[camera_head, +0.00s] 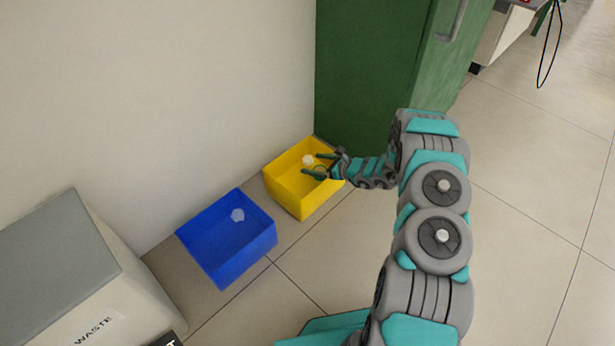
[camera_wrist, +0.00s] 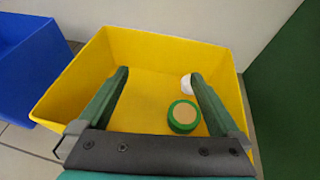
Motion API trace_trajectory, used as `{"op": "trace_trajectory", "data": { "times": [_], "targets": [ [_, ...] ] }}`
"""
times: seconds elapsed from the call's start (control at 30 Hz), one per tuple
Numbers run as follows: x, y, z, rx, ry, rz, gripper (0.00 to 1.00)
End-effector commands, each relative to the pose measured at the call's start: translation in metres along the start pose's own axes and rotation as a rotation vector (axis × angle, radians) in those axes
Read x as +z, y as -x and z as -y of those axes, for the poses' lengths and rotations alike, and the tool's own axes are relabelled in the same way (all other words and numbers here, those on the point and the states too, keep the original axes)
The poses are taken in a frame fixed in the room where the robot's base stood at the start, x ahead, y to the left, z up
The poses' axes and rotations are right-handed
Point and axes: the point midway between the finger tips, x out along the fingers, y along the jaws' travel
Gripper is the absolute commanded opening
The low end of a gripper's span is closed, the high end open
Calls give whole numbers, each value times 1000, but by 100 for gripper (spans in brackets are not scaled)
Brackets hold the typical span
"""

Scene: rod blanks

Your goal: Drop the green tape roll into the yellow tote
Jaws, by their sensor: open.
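The yellow tote (camera_head: 300,203) stands on the floor against the wall, beside the green cabinet. In the wrist view the tote (camera_wrist: 70,78) fills the middle of the picture. The green tape roll (camera_wrist: 183,116) is inside the tote, lower and between my fingers in the picture, apart from them. My gripper (camera_wrist: 160,82) is open and empty over the tote. In the head view my gripper (camera_head: 312,163) reaches over the tote from the right and partly hides its inside.
A white object (camera_head: 308,160) is also in the yellow tote. A waste container (camera_head: 75,270) is farther left. The green cabinet (camera_head: 375,75) is close behind my arm. The floor at right is clear.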

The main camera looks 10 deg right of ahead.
Motion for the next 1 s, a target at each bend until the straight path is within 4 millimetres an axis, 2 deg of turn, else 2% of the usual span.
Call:
{"op": "trace_trajectory", "data": {
  "times": [0.17, 0.6, 0.77, 1.0],
  "targets": [
    [0, 6, 0, -1, -1, -1, 100],
    [0, 70, 1, -3, -2, 0, 100],
    [-1, 78, 0, 0, -1, -1, 100],
    [-1, 78, 0, 0, -1, 0, 100]
  ]
}}
